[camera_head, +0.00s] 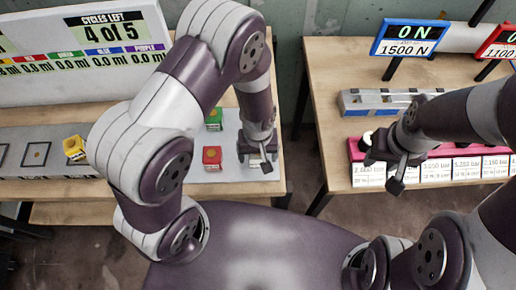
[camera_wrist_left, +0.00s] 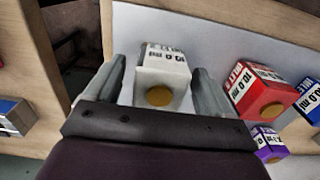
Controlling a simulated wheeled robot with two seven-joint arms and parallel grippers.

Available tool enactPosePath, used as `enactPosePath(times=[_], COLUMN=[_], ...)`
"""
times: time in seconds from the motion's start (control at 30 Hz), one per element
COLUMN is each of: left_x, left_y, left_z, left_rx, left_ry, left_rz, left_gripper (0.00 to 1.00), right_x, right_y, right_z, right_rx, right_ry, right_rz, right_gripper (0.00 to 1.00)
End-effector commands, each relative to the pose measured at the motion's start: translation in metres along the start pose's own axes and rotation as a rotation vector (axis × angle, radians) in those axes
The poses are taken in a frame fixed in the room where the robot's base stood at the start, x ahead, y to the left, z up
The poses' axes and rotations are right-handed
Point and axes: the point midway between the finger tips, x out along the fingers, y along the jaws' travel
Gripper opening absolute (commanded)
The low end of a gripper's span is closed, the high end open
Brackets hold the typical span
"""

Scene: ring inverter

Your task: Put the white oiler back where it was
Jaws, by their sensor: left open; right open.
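The white oiler (camera_wrist_left: 165,66), a small box with a "10.0 ml" label and a round brass-coloured spot, stands on the white board in the left wrist view. My left gripper (camera_wrist_left: 160,88) is open, with one finger on each side of the oiler and narrow gaps showing. In the head view my left gripper (camera_head: 259,160) is at the right end of the left table and mostly hides the white oiler. My right gripper (camera_head: 384,172) is open and empty over the front of the right table, by the pink-and-white labelled row.
A red oiler (camera_head: 212,157) and a green oiler (camera_head: 213,120) stand left of my left gripper. A yellow oiler (camera_head: 75,148) sits on the grey strip with marked squares. A purple oiler (camera_wrist_left: 268,145) shows in the wrist view. A gap separates the tables.

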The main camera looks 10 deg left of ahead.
Motion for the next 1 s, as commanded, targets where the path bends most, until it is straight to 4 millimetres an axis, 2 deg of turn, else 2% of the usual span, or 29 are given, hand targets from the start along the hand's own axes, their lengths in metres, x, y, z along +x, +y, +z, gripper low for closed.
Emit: enactPosePath(times=[0.4,0.53,0.6,0.7,0.8,0.9,1.0], left_x=[-0.099,-0.116,-0.129,-0.152,-0.165,-0.169,-0.169], left_y=[0.001,0.0,-0.013,-0.051,-0.082,-0.095,-0.095], left_z=[-0.001,-0.001,-0.004,-0.005,0.0,0.004,0.005], left_rx=[0.0,0.002,0.03,0.138,0.24,0.293,0.303], left_ry=[0.006,0.004,0.015,0.057,0.098,0.116,0.116], left_rz=[0.004,0.003,0.01,0.025,0.027,0.023,0.022], left_gripper=[0.83,0.83,0.83,0.83,0.83,0.83,0.83], right_x=[0.001,0.001,0.001,0.001,0.001,0.001,0.001], right_y=[0.0,0.0,0.0,0.0,0.0,0.0,0.0], right_z=[0.0,0.0,0.0,0.0,0.0,0.0,0.0], right_rx=[0.0,0.0,0.0,0.0,0.0,0.0,0.0], right_ry=[0.0,0.0,0.0,0.0,0.0,0.0,0.0], right_rz=[0.0,0.0,0.0,0.0,0.0,0.0,0.0], right_gripper=[0.43,0.43,0.43,0.43,0.43,0.43,0.43])
